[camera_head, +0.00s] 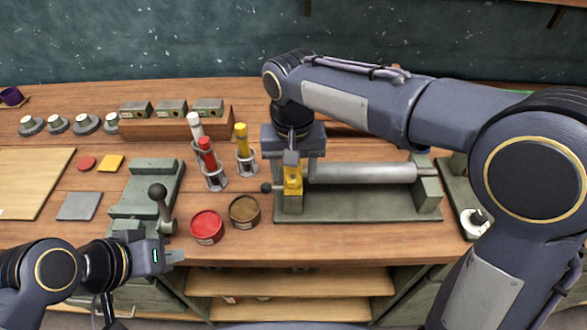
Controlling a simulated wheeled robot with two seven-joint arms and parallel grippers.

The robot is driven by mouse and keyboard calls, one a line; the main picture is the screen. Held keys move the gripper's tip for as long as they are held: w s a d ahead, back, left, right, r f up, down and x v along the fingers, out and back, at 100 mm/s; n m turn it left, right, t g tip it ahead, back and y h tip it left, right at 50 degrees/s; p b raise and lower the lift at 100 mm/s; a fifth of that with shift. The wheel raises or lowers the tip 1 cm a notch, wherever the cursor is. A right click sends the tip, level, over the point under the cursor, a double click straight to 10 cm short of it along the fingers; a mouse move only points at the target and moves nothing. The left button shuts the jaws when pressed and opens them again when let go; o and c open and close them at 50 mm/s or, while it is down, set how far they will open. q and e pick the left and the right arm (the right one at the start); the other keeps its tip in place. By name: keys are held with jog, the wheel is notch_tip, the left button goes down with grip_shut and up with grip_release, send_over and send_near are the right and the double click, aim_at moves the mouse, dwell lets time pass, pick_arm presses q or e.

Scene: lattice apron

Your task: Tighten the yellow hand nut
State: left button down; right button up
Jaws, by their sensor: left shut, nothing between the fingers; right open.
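The yellow hand nut (292,180) sits at the left end of a fixture with a long grey cylinder (365,173) on a green base plate (370,209). My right gripper (292,161) reaches down over the nut from above. It is open, with its fingers near the two sides of the nut's upper part, which they and the gripper body partly hide. I cannot tell whether the fingers touch it. A dark ball-ended handle (266,188) sticks out left of the nut. My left gripper (176,257) is shut and empty at the bench's front edge, away from the nut.
A red tin (207,226) and a brown tin (244,210) stand left of the fixture. Behind them are red, white and yellow tubes in holders (215,181).

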jog(key=shift+f, duration=0.4)
jog(key=c, duration=1)
jog(key=shift+r+m+p, duration=0.15)
jog(key=shift+m+p, duration=0.15)
jog(key=shift+m, duration=1.3)
jog(key=o, duration=1)
